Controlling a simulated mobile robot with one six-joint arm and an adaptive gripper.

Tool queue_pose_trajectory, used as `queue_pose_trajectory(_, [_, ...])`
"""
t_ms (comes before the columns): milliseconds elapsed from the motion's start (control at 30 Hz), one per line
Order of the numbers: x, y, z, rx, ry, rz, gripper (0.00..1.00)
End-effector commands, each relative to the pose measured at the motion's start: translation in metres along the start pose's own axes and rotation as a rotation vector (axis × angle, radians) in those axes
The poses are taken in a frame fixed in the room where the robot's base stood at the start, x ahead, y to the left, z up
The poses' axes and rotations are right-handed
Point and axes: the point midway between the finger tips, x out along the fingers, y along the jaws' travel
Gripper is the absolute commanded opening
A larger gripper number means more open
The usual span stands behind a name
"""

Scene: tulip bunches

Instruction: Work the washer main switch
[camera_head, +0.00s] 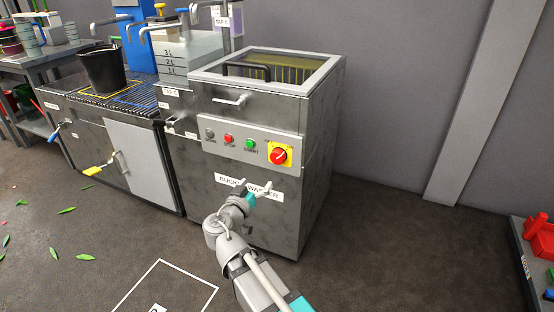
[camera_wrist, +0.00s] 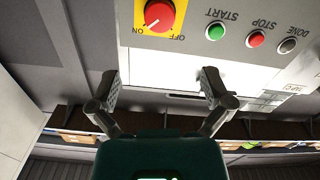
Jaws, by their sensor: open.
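The washer main switch (camera_head: 279,154) is a red rotary knob on a yellow plate, at the right end of the washer's light control panel. It also shows upside down at the top of the wrist view (camera_wrist: 159,15), with ON and OFF labels; its white mark seems to point toward ON. The bucket washer (camera_head: 319,150) is a grey metal cabinet with a glazed lid. My gripper (camera_head: 253,187) is open and empty, below the panel in front of the BUCKET WASHER label. In the wrist view its two fingers (camera_wrist: 160,82) are spread apart, with the knob beyond them.
On the panel beside the switch are a green START button (camera_head: 250,144), a red STOP button (camera_head: 229,139) and a grey DONE lamp (camera_head: 210,134). A lid handle (camera_head: 230,100) juts out above. A black bucket (camera_head: 103,70) stands left.

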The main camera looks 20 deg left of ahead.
Motion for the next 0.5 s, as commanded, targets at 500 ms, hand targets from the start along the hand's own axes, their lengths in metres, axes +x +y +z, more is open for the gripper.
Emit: queue_pose_trajectory(500, [0.057,-0.001,0.0,0.0,-0.001,0.003,1.0])
